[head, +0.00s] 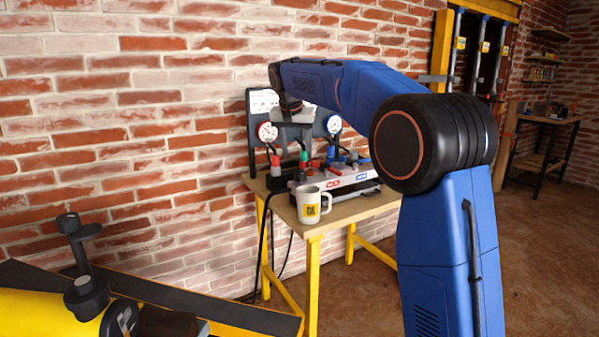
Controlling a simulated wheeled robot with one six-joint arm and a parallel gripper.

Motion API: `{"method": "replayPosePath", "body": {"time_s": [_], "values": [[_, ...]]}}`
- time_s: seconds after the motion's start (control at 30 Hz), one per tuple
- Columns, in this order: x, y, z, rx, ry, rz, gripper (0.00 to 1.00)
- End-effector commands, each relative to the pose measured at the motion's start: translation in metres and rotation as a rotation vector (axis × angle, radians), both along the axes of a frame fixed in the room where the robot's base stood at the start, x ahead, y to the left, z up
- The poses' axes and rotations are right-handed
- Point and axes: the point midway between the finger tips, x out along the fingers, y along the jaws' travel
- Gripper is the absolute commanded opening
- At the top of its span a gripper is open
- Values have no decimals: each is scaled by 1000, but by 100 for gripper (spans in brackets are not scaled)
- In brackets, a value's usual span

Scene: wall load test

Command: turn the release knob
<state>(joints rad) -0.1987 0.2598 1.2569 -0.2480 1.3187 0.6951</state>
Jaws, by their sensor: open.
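A control unit with a light front panel (340,186) stands on a wooden-topped table against the brick wall. Several coloured knobs or fittings sit on and around it: a red one (275,160), a green one (303,157) and a blue one (331,154). I cannot tell which is the release knob. My gripper (293,122) hangs from the end of my blue arm, in front of the dark gauge board and above the knobs. It is open and appears empty. Its fingertips are small and hard to make out. My arm hides part of the board and the table's right side.
Two round gauges, left (267,132) and right (334,124), are on the board. A white mug (309,205) stands near the table's front edge (318,231). A yellow machine (45,315) is at lower left. A yellow-framed rack (478,50) stands behind my arm.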

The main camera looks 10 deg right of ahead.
Motion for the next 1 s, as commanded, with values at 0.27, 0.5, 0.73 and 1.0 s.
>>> {"method": "replayPosePath", "body": {"time_s": [0.27,0.5,0.73,1.0], "values": [[17,-9,-47,-1,3,-1,54],[28,-15,-76,0,1,0,54],[32,-17,-87,0,0,0,54],[32,-17,-88,0,0,0,52]]}}
